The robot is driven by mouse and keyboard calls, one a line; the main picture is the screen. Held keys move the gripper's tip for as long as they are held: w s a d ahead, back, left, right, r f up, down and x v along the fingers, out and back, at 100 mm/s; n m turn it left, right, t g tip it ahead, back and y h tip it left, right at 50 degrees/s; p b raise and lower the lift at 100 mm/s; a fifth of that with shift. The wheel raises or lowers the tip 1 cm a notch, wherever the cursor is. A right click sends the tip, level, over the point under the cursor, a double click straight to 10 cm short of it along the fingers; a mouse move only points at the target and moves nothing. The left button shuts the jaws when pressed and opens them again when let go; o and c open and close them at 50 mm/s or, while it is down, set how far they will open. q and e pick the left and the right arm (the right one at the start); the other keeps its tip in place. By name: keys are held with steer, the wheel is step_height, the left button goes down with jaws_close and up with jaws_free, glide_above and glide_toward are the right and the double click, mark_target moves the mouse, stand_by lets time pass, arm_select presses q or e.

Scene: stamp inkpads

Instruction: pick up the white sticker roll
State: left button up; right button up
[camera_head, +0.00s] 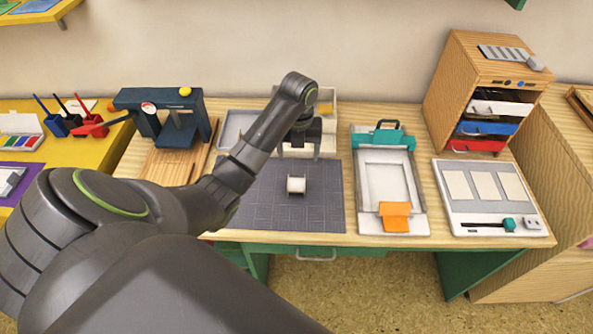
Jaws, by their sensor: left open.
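The white sticker roll (296,185) lies on the dark grey mat (323,215) in the middle of the wooden table. It is small and white with darker brownish edges. My left arm comes in from the lower left and reaches over the mat's left part. My left gripper (299,155) is open and empty, pointing down just behind the roll as seen here, apart from it. Its height above the mat is hard to tell. My right gripper is not in view.
A white tray with an orange piece (395,215) and a board with pale cards (485,187) stand to the right. A wooden drawer cabinet (460,75) is behind. A dark blue press (165,120) stands left. Pale bins (325,110) sit behind the mat. The mat's right part is clear.

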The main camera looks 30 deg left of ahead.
mark_target(296, 180)
arm_select(q)
step_height(296, 180, down, 9)
steer(key=b, duration=0.8)
steer(key=shift+a, duration=0.1)
steer(key=shift+s+a+f, duration=0.1)
steer(key=shift+s+f, duration=0.05)
steer(key=shift+f, duration=1.75)
steer(key=c, duration=1.1)
